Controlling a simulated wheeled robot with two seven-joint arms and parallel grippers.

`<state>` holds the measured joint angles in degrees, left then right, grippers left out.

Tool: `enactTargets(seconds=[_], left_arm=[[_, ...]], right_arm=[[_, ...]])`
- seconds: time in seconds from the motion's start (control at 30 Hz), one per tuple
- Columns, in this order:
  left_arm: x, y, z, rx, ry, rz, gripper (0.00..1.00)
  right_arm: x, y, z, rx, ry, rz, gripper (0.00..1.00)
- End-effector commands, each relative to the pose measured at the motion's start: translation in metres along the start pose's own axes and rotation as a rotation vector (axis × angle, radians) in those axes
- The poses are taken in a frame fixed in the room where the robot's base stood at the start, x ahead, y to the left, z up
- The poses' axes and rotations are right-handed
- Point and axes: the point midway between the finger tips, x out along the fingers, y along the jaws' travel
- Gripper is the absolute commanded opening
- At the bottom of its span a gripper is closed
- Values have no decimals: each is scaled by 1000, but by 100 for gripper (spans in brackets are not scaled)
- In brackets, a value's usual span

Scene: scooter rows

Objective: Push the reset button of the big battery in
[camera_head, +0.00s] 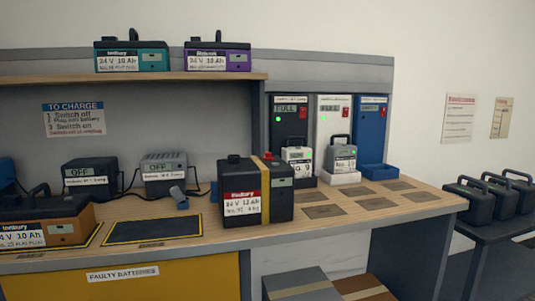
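A large black battery (278,208) stands upright at the bench's front edge, in the middle of the head view. It has a tan strap over it, a red and white label reading 24 V 12 Ah, and a small light panel on its right part. An orange and black battery (68,232) lies partly cut off at the left, on a yellow-edged mat. Neither of my grippers is in view.
Teal (132,57) and purple (217,57) batteries sit on the shelf. A bordered black mat (150,230) is empty. Boxes (300,284) stand below.

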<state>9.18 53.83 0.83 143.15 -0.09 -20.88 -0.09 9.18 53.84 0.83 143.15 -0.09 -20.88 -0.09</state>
Motion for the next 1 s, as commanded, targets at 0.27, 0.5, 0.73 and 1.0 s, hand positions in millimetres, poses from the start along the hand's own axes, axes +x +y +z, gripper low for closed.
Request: enactTargets(seconds=[0.27, 0.5, 0.73, 1.0], left_arm=[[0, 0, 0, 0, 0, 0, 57], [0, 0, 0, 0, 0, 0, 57], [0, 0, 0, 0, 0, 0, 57], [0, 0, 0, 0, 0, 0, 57]], right_arm=[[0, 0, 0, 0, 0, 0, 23], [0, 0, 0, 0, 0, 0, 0], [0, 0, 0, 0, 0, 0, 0], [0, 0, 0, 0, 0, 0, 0]])
